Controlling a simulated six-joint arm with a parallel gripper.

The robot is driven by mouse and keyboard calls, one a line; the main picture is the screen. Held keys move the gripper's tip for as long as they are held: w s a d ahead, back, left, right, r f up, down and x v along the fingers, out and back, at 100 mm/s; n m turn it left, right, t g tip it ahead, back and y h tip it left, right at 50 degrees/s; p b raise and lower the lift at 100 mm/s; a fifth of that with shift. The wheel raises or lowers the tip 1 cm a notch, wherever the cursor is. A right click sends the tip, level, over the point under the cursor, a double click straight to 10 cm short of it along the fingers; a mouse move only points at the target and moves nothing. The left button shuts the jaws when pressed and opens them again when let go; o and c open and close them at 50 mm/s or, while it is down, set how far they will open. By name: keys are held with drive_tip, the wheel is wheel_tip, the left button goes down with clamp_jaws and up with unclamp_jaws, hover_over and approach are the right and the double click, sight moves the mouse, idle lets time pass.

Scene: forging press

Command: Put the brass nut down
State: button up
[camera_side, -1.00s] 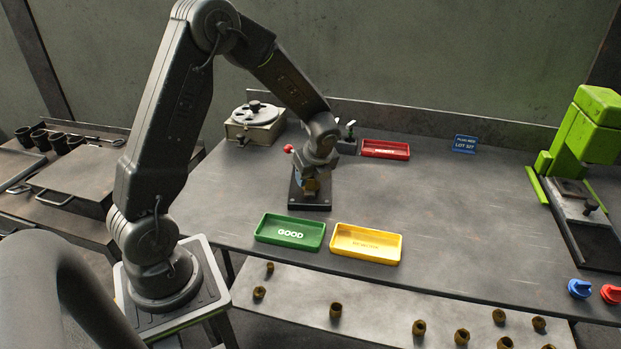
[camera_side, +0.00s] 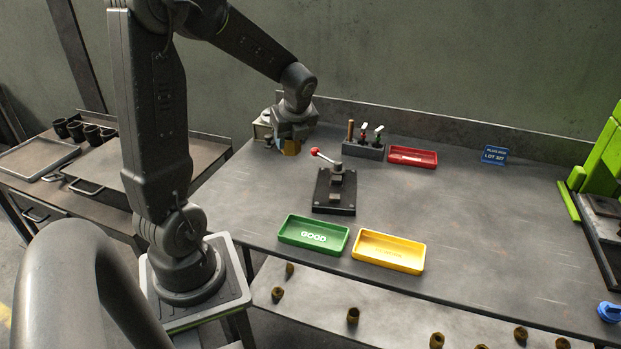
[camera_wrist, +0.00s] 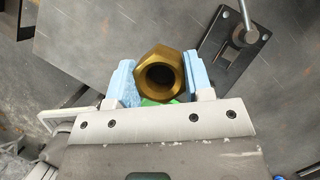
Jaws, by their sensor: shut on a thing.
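My gripper (camera_side: 291,140) hangs above the left back part of the table. In the wrist view its two pale blue pads (camera_wrist: 160,82) are shut on the brass nut (camera_wrist: 158,76). The nut has a hexagonal rim and an open round bore facing the camera. In the side view only a small part of the nut (camera_side: 291,148) shows below the gripper. The held nut appears clear of the table and left of and behind the black clamp fixture (camera_side: 333,200).
The fixture has a red-knobbed lever (camera_side: 326,159). A green GOOD tray (camera_side: 313,249) and a yellow tray (camera_side: 385,263) lie in front of it. A red tray (camera_side: 412,157) and a gauge rack (camera_side: 364,151) stand behind. The table (camera_side: 480,215) is clear at centre right.

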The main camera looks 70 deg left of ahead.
drive_tip(key=shift+s+n, duration=0.45)
drive_tip(key=shift+n, duration=0.05)
drive_tip(key=s+d+f+n+g+h, duration=0.1)
drive_tip(key=s+d+n+g+h, duration=0.45)
drive_tip(key=s+n, duration=0.9)
drive_tip(key=n+y, duration=0.1)
drive_tip(key=n, duration=0.2)
hover_over(292, 235)
drive_tip(key=w, duration=0.2)
drive_tip(key=shift+t, duration=0.45)
drive_tip(key=f, duration=0.7)
drive_tip(key=shift+s, duration=0.2)
drive_tip(key=shift+f, duration=2.05)
drive_tip(key=shift+f, duration=0.15)
drive_tip(key=o, duration=0.9)
drive_tip(key=shift+o, duration=0.2)
